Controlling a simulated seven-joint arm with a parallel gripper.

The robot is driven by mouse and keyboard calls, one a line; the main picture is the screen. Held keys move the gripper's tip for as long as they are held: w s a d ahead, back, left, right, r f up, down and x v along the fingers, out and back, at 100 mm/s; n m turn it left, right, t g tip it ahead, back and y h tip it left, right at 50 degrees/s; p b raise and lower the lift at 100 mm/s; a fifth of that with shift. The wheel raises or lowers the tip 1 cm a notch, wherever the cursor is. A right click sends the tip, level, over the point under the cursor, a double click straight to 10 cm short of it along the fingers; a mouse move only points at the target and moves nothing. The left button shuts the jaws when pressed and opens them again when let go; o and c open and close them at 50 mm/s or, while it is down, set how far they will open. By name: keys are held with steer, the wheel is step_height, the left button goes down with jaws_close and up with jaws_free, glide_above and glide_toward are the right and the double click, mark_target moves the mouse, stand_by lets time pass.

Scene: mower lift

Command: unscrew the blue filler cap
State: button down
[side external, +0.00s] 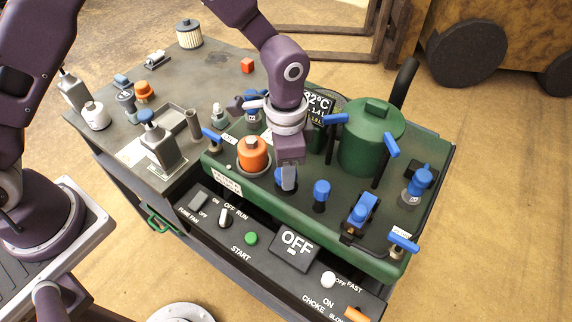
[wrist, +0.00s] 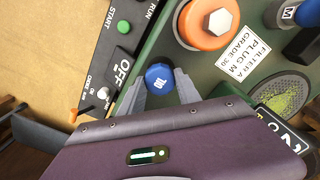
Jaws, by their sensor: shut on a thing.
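A blue filler cap (wrist: 160,77) with white lettering on its top sits between my gripper's fingers in the wrist view. My gripper (wrist: 160,88) points down over the green mower deck and is shut on this cap, a finger on either side. In the side external view my gripper (side external: 286,182) is low over the deck, just right of the orange plug. Its finger hides nearly all of the cap there, and only a blue sliver (side external: 278,173) shows. The cap's thread and neck are hidden, so I cannot tell how far it is turned.
The orange plug (side external: 254,154) stands close on the left. Another blue cap (side external: 321,190) stands close on the right, and a green tank (side external: 370,137) rises behind it. Blue-handled valves stand around the deck. A control panel (side external: 294,243) runs along the front.

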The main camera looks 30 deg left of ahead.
steer(key=shift+r, duration=0.1)
steer(key=shift+w+r, duration=0.1)
steer(key=shift+r, duration=1.35)
steer(key=shift+r, duration=2.5)
